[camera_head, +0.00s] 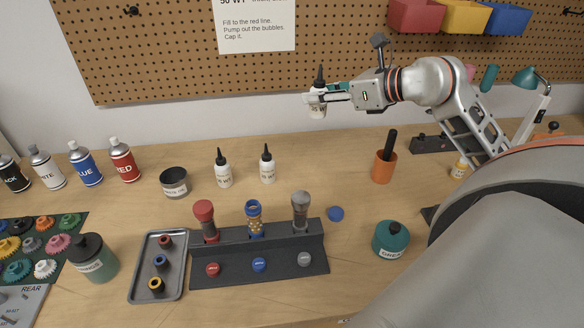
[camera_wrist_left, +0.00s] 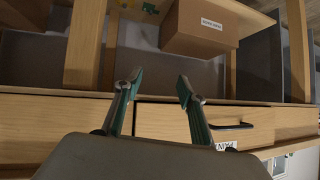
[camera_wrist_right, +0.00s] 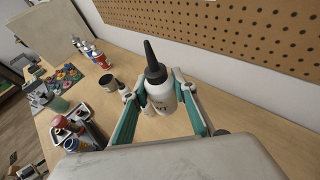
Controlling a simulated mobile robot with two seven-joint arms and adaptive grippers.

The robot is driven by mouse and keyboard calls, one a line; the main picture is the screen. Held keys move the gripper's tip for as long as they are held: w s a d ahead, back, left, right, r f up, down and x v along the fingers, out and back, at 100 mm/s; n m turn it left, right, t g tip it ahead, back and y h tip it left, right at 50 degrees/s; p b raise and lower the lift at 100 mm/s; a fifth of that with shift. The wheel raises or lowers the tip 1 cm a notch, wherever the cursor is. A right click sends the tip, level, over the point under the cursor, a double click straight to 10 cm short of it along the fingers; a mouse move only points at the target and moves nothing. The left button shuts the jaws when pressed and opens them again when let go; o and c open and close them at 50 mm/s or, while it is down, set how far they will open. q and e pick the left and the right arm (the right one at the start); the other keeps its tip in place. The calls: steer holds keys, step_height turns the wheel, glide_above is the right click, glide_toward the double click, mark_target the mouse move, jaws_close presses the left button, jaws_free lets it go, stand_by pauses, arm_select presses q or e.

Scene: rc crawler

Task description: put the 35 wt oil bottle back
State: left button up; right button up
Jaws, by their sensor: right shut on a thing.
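My right gripper (camera_head: 318,98) is shut on a white oil bottle (camera_head: 317,108) with a black nozzle. It holds the bottle upright above the back of the bench, in front of the pegboard. The bottle also shows between the fingers in the right wrist view (camera_wrist_right: 162,97); its label is partly hidden and I cannot read the number. Two similar white bottles stand on the bench, the left bottle (camera_head: 223,172) and the right bottle (camera_head: 267,168), lower and left of the held one. My left gripper (camera_wrist_left: 158,84) is open and empty, facing drawers and a shelf.
A dark round tin (camera_head: 175,183) stands left of the two bottles. A black stand (camera_head: 255,258) with shock absorbers is in front of them. An orange cup (camera_head: 384,167) stands to the right. The bench between the right bottle and the cup is clear.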

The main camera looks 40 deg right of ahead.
steer(key=shift+w+a+f, duration=0.1)
steer(key=shift+w+a, duration=0.1)
steer(key=shift+w, duration=0.4)
step_height(320, 180, down, 20)
steer(key=shift+r, duration=0.1)
steer(key=o, duration=1.1)
steer(key=shift+s, duration=0.1)
steer(key=shift+o, duration=0.2)
steer(key=b+v, duration=0.1)
steer(key=v, duration=1.1)
